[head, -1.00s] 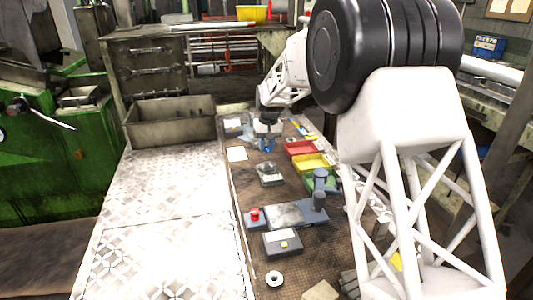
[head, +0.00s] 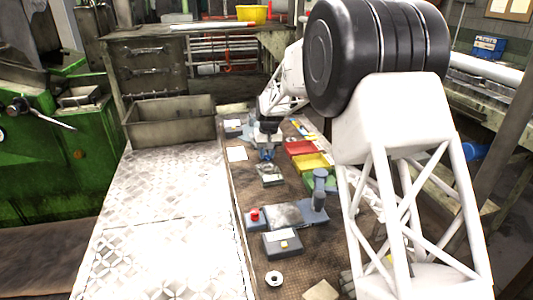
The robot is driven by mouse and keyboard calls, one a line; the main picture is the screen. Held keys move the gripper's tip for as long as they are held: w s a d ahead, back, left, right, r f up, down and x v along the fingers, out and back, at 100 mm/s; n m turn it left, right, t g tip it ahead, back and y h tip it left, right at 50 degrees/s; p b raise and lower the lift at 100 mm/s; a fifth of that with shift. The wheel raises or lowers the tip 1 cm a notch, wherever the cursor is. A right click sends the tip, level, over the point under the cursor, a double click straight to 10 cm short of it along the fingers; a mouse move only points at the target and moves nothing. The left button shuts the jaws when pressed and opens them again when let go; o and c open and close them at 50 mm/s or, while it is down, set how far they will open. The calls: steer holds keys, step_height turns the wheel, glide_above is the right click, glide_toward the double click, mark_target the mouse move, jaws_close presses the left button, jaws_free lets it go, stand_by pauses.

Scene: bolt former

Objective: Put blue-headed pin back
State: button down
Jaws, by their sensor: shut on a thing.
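My gripper (head: 267,154) is small and far off, over the far part of the brown bench, pointing down. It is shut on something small. Blue shows at its fingertips, but at this size I cannot make out the blue-headed pin's shape or tell it apart from the fingers. A grey block or box (head: 271,181) with a pale top lies on the bench just in front of the gripper. I cannot tell whether the held thing touches anything. A second grey box (head: 232,131) stands behind and to the left.
Red (head: 299,147) and yellow (head: 309,162) trays lie right of the gripper. A blue-grey press (head: 319,188) and a red button (head: 254,214) stand nearer. A white card (head: 237,154) lies left. My upper arm covers the bench's right side.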

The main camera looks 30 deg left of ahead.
steer(key=c, duration=0.9)
jaws_free()
steer(key=shift+o, duration=0.2)
steer(key=shift+r, duration=0.1)
step_height(320, 180, up, 12)
steer(key=shift+w+d, duration=0.3)
steer(key=shift+w, duration=0.05)
steer(key=shift+d, duration=0.1)
